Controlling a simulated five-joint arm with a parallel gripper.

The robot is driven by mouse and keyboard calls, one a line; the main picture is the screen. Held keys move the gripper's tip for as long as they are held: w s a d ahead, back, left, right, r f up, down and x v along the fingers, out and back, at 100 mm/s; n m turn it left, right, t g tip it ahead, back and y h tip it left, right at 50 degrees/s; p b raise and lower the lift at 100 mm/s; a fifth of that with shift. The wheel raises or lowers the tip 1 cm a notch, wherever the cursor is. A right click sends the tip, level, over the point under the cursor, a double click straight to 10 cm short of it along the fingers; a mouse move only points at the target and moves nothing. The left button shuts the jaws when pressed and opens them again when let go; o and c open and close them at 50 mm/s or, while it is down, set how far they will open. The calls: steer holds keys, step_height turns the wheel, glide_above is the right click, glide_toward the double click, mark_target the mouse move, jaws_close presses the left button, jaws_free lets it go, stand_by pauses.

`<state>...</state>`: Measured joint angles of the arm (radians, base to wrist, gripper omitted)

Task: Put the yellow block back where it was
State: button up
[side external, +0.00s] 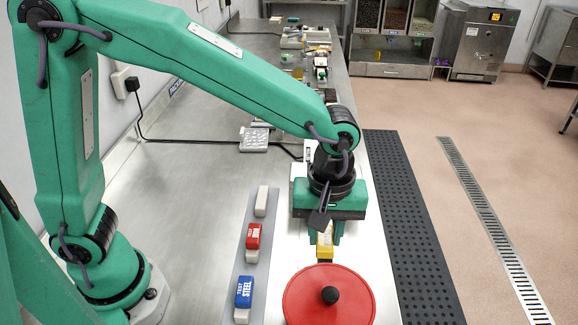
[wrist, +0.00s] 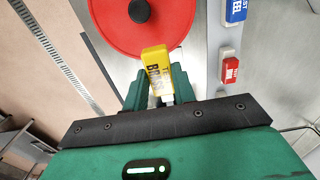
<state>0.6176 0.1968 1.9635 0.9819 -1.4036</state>
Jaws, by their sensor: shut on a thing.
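The yellow block (side external: 324,252) is between the fingers of my gripper (side external: 325,236), near the far edge of a round red lid (side external: 303,299) with a black knob.
A grey strip (side external: 243,218) left of the lid bears a blue block (side external: 244,290) marked TEST STEEL, a red block (side external: 253,238) and a pale block (side external: 262,201) in a row. A black perforated mat (side external: 410,240) lies to the right. Clutter (side external: 305,45) lines the far bench.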

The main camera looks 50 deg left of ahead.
steer(key=shift+a, duration=0.1)
stand_by(0.6)
steer(key=w+a, duration=0.1)
steer(key=a, duration=1.5)
steer(key=shift+w, duration=0.2)
steer(key=shift+a, duration=0.1)
glide_above(262, 197)
step_height(262, 197, down, 7)
steer(key=shift+w+r, duration=0.1)
steer(key=shift+f, duration=2.05)
steer(key=shift+f, duration=0.15)
steer(key=o, duration=1)
steer(key=shift+o, duration=0.2)
